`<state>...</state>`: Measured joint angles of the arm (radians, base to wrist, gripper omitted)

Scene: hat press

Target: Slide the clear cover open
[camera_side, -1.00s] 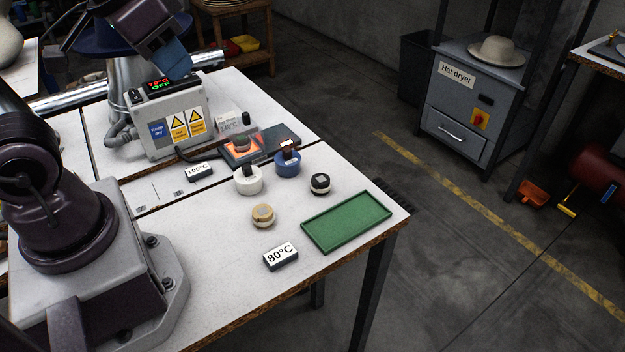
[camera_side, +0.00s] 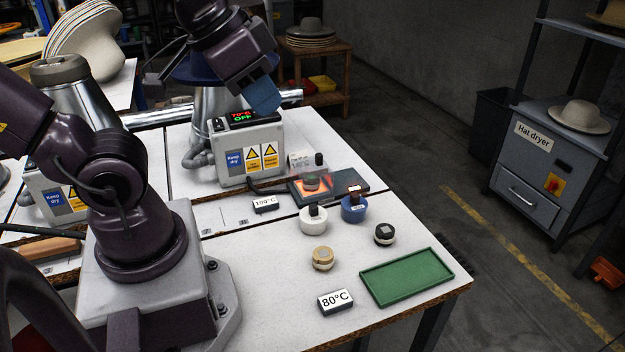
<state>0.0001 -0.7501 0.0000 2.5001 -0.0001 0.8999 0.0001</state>
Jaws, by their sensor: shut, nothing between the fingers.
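My gripper (camera_side: 264,104) has blue fingers. It is shut and empty, above the right end of the grey control box (camera_side: 232,162). The box's top display (camera_side: 243,117) reads 70°C and OFF in lit digits. Whether the fingers touch the box top I cannot tell. A dark flat unit (camera_side: 345,182) with a glowing orange area (camera_side: 311,188) lies right of the box, and a small dark round piece (camera_side: 311,182) sits over the glow. I cannot make out the clear cover or its edges for certain.
White (camera_side: 313,222) and blue (camera_side: 354,211) pots stand in front of the unit. A tan round piece (camera_side: 322,259), a black-topped one (camera_side: 384,234), an 80°C block (camera_side: 336,302) and a 100°C block (camera_side: 265,205) lie nearby. A green tray (camera_side: 406,296) is at the table's right edge.

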